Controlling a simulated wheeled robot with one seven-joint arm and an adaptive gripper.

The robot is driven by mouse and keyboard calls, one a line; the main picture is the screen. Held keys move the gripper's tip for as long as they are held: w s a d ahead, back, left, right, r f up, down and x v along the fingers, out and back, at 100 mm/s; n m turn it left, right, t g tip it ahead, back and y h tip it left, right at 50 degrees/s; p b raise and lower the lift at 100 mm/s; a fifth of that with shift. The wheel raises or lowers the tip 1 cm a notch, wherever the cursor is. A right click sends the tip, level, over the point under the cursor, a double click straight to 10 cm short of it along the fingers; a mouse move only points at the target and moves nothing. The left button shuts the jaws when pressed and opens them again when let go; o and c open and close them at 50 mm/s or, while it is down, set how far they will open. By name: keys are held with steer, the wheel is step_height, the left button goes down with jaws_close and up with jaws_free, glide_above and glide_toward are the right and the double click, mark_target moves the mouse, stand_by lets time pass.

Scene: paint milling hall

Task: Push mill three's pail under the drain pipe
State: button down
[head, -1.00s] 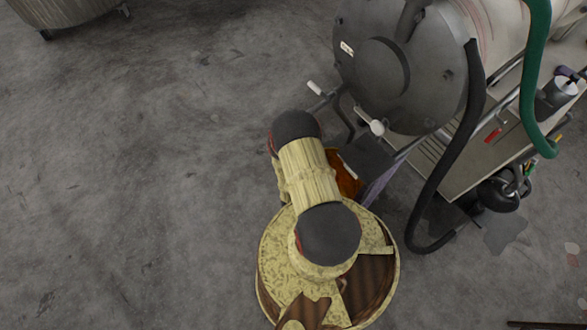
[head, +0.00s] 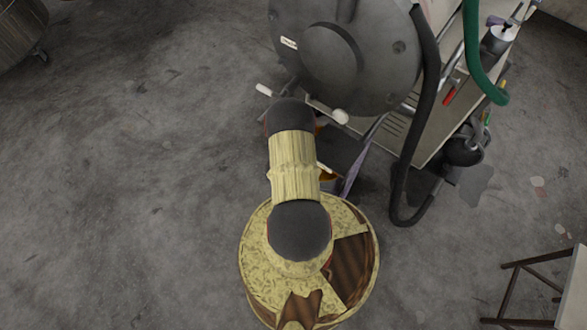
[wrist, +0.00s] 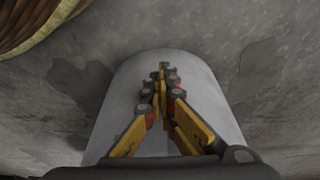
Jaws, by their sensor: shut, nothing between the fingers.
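My gripper (wrist: 162,72) is shut and empty in the wrist view, its yellow fingers together at the tips. A smooth light grey rounded shape (wrist: 205,105) lies behind the fingers. I cannot tell whether it is the pail or whether the fingers touch it. In the head view a grey mill drum (head: 375,65) stands just beyond my arm, with white-ended handles low on its near side. My arm hides most of the gripper and the floor below the mill there. I cannot make out the pail or the drain pipe for certain in the head view.
A black hose (head: 408,150) hangs from the mill to the floor on the right. A green hose (head: 472,50) and a bench (head: 440,125) with a pot (head: 498,38) are beyond it. A pale table (head: 575,290) stands lower right. Floor (head: 130,190) on the left is clear.

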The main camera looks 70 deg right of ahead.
steer(key=shift+s+d, duration=0.1)
steer(key=shift+d, duration=0.25)
steer(key=shift+r, duration=0.15)
steer(key=w+a, duration=0.3)
steer(key=a, duration=0.9)
steer(key=shift+w+r, duration=0.3)
steer(key=shift+r, duration=0.15)
